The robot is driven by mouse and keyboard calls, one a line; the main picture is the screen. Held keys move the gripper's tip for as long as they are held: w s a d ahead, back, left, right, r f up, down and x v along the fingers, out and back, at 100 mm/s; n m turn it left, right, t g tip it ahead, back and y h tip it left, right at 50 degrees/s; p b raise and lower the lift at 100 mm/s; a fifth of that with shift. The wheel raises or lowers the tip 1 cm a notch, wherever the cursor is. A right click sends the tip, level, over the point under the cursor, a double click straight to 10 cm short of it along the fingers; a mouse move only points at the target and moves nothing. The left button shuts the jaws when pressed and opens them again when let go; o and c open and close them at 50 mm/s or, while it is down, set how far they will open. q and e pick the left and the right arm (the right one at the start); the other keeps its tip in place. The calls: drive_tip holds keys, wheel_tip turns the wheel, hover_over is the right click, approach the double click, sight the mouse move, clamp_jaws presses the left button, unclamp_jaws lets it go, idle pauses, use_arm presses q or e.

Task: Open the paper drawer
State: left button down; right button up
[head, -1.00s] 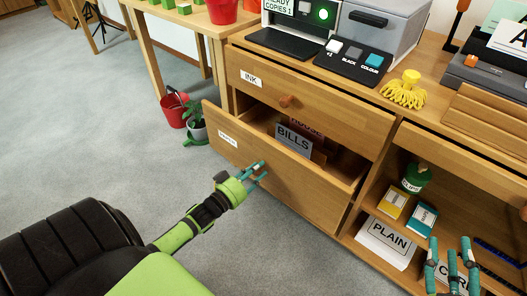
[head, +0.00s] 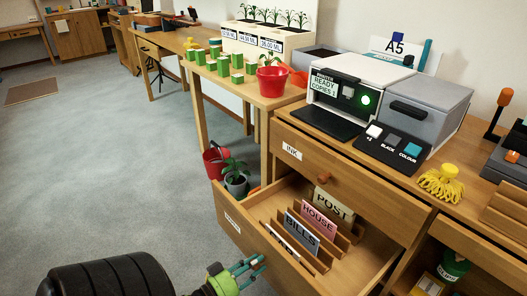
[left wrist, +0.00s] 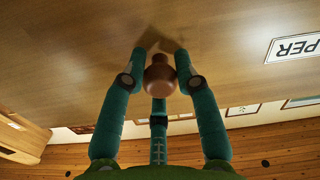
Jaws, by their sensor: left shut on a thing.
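The paper drawer (head: 224,202) is pulled out of the wooden cabinet, below the closed ink drawer (head: 345,181). Dividers inside it carry signs for bills (head: 301,233), house (head: 318,218) and post (head: 334,204). My left gripper (head: 252,264) is at the drawer's front, low in the head view. In the left wrist view its teal fingers are shut on the round brown knob (left wrist: 160,76), beside the label ending in "PER" (left wrist: 294,46). In the head view the knob is hidden by the fingers. My right gripper is not in view.
A red bucket (head: 214,161) and a potted plant (head: 236,182) stand on the floor beside the cabinet.

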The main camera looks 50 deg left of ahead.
use_arm(q)
drive_tip(key=shift+s, duration=0.95)
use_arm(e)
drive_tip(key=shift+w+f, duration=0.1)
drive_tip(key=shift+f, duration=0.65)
use_arm(q)
drive_tip(key=c, duration=0.9)
unclamp_jaws()
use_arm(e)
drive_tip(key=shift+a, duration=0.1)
use_arm(q)
drive_tip(key=s+a, duration=0.1)
drive_tip(key=s, duration=1.1)
